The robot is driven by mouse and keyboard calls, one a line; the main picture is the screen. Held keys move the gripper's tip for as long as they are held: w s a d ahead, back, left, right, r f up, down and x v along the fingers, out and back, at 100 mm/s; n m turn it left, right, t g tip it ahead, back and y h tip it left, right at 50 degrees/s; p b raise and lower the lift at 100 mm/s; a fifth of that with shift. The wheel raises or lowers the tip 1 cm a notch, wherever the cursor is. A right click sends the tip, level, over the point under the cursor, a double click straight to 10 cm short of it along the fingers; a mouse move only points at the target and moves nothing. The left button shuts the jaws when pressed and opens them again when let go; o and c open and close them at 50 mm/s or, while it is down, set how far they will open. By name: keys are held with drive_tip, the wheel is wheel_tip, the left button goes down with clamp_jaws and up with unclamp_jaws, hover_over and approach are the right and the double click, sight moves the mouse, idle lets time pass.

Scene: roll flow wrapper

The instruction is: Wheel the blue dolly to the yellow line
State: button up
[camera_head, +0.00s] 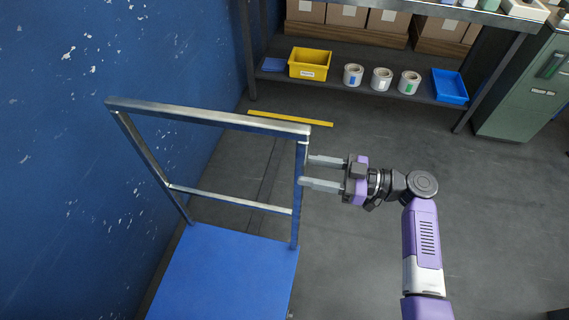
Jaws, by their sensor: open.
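The blue dolly (225,275) stands at the lower left in the head view, beside the blue wall. Its flat deck is blue, and a grey metal handle frame (215,116) rises from the deck's far end. The yellow line (290,118) lies on the floor beyond the handle, in front of the shelf. My gripper (306,171) points left at the handle's right upright. Its jaws are open, and the fingertips are at or just beside that upright. I cannot tell whether they touch it or stand around it.
The blue wall (90,130) runs close along the dolly's left side. A dark shelf (335,88) with a yellow bin, rolls, a blue tray and boxes stands at the back. A green cabinet (520,95) is at the right. The floor right of the dolly is clear.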

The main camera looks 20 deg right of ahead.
drive_tip(key=shift+x, duration=2.7)
clamp_jaws()
